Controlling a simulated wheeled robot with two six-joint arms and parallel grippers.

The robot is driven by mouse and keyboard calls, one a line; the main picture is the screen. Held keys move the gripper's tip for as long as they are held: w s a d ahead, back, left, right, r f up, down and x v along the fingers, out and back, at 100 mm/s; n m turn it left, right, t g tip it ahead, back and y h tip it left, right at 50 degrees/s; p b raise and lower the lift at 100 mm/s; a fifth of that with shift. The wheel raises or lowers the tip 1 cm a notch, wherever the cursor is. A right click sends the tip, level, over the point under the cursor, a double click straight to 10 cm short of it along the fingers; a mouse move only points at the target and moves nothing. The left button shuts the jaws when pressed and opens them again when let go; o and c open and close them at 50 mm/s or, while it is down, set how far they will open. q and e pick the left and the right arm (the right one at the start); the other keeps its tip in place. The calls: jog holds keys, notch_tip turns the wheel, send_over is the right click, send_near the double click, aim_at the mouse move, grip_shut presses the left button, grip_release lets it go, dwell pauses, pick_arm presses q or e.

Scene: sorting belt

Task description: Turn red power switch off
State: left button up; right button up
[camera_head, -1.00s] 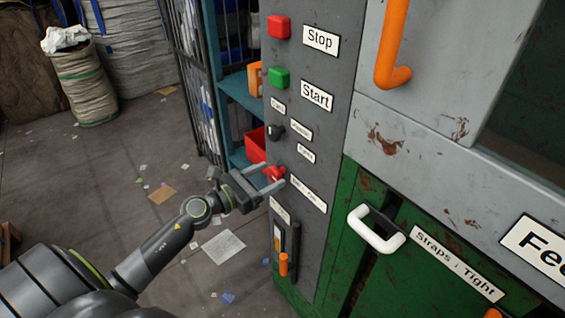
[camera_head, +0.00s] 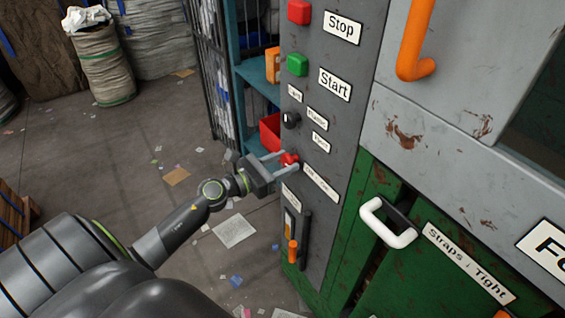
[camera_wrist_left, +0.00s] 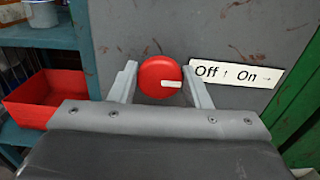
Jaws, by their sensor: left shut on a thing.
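The red power switch (camera_head: 289,159) is a round red knob on the grey control panel. It also shows in the left wrist view (camera_wrist_left: 160,78), with a white mark on its lower right pointing right. A white label (camera_wrist_left: 236,74) beside it reads "Off" with an up arrow and "On" with a right arrow. My left gripper (camera_head: 290,160) has its two fingers on either side of the knob, shut on it. My right gripper is not in view.
Above on the panel are a black selector knob (camera_head: 291,120), a green Start button (camera_head: 297,65) and a red Stop button (camera_head: 299,12). An orange-handled lever (camera_head: 293,252) is below. A white door handle (camera_head: 388,223) stands out to the right.

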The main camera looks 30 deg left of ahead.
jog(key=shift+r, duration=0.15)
pick_arm(q)
jog(key=shift+r+n+p, duration=0.1)
jog(key=shift+n+p, duration=0.55)
jog(key=shift+n, duration=0.45)
jog(key=n+p, duration=0.1)
jog(key=n, duration=0.1)
jog(key=shift+a+n, duration=0.1)
jog(key=shift+n, duration=0.2)
jog(key=n+p, duration=0.3)
jog(key=n, duration=0.1)
jog(key=shift+w+a+n, duration=0.1)
jog(key=shift+n, duration=0.2)
jog(key=n+p, duration=0.3)
jog(key=n, duration=0.1)
jog(key=shift+f+n+p, duration=0.15)
jog(key=shift+n+p, duration=0.5)
jog(key=shift+n, duration=0.45)
jog(key=shift+f+n+p, duration=0.15)
jog(key=shift+n+p, duration=0.45)
jog(key=shift+n, duration=0.5)
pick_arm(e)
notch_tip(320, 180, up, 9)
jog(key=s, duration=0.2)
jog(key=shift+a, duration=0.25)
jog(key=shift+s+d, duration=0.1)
